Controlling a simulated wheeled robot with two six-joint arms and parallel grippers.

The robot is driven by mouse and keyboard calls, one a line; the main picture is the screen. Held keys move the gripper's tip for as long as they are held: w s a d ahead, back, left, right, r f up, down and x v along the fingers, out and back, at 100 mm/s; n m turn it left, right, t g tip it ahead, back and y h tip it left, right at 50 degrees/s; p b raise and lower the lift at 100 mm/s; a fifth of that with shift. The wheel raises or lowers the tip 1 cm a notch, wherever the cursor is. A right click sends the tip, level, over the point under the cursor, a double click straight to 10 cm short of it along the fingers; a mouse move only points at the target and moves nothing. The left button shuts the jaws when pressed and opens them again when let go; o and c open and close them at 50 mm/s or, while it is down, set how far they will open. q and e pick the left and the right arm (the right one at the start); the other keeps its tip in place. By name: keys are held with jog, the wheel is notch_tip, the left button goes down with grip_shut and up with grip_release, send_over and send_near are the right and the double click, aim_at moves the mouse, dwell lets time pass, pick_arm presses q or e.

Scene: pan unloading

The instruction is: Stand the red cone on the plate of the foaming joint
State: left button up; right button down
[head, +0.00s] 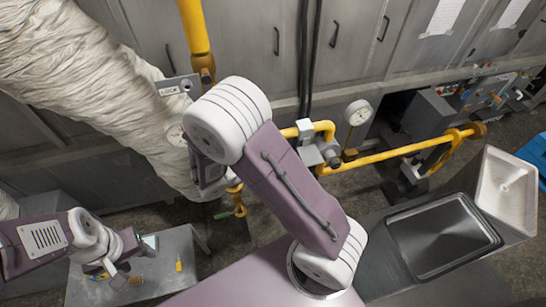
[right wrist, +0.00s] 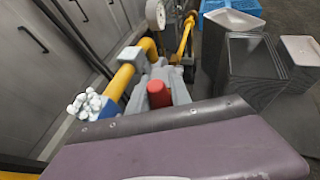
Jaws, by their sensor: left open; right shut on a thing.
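The red cone (right wrist: 160,94) shows as a short red, rounded piece in the middle of the right wrist view. My right gripper (right wrist: 158,101) is shut on it; its light grey parts are hard to tell from the grey fittings behind. The foaming joint (right wrist: 85,104) is a clump of white bubbles at the near end of a yellow pipe, left of the cone and apart from it in the picture. A blue piece by the foam may be its plate; I cannot tell. In the head view my right arm hides joint and cone. My left gripper (head: 113,273) is open above a small table.
A yellow pipe (head: 393,155) with a gauge (head: 358,113) runs along the cabinets. A thick pale wrapped duct (head: 95,85) fills the upper left. The small grey table (head: 178,290) holds small items. A metal bin (head: 440,238) stands at the right.

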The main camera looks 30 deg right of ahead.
jog(key=w+f, duration=0.2)
jog(key=w, duration=0.1)
jog(key=w+f, duration=0.1)
jog(key=w, duration=0.1)
jog(key=shift+w, duration=0.25)
jog(key=shift+w+f, duration=0.15)
jog(key=shift+f, duration=0.05)
jog(key=shift+f+p, duration=0.35)
jog(key=shift+f, duration=0.05)
notch_tip(320, 180, down, 3)
jog(key=shift+r, duration=0.2)
jog(key=shift+f, duration=0.3)
jog(key=shift+f, duration=0.1)
jog(key=c, duration=1.6)
grip_release()
jog(key=shift+o, duration=0.7)
